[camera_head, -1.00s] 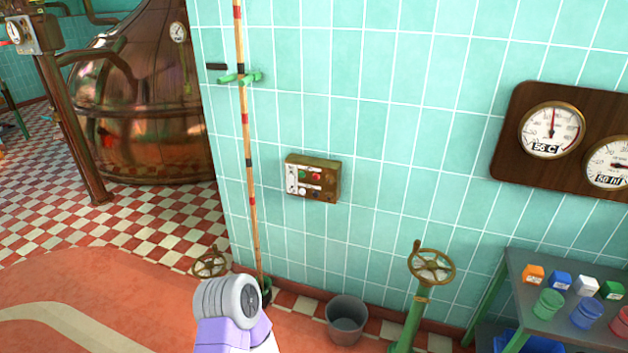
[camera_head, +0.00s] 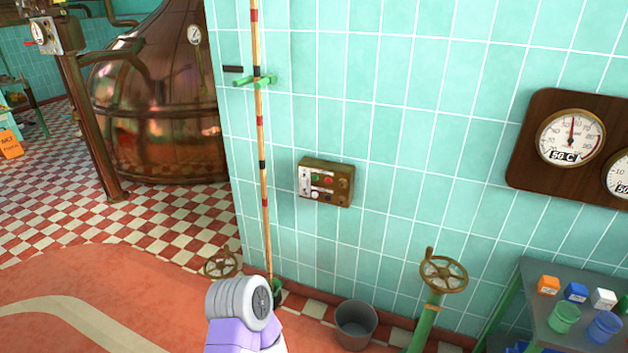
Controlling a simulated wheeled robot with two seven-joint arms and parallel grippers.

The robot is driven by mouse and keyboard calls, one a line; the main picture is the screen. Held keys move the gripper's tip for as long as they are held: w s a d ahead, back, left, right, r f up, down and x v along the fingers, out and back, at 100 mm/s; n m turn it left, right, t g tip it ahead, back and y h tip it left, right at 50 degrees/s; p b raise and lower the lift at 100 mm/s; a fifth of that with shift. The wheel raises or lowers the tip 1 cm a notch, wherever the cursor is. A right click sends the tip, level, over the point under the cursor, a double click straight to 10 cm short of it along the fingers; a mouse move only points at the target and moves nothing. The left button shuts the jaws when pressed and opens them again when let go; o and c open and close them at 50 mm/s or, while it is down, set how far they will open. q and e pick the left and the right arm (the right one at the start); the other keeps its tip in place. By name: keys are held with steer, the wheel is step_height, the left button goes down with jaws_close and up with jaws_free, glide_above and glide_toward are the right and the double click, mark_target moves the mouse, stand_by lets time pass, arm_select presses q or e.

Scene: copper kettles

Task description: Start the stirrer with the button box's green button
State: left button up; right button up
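The button box (camera_head: 326,182) is a small brass-coloured box on the teal tiled wall, near the middle of the head view. Its front carries several small buttons in two rows. A green button (camera_head: 316,177) is in the upper row, with a red one to its right. A purple and grey part of my arm rises from the bottom edge, below and left of the box, apart from it. No gripper fingers show in the view.
A striped pole (camera_head: 261,140) stands against the wall left of the box. A handwheel valve (camera_head: 443,271), a grey bucket (camera_head: 356,324) and a shelf with coloured blocks and cups (camera_head: 535,285) stand below right. A copper kettle (camera_head: 160,110) is at the back left.

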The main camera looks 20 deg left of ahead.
arm_select(q)
jaws_close()
stand_by(1.4)
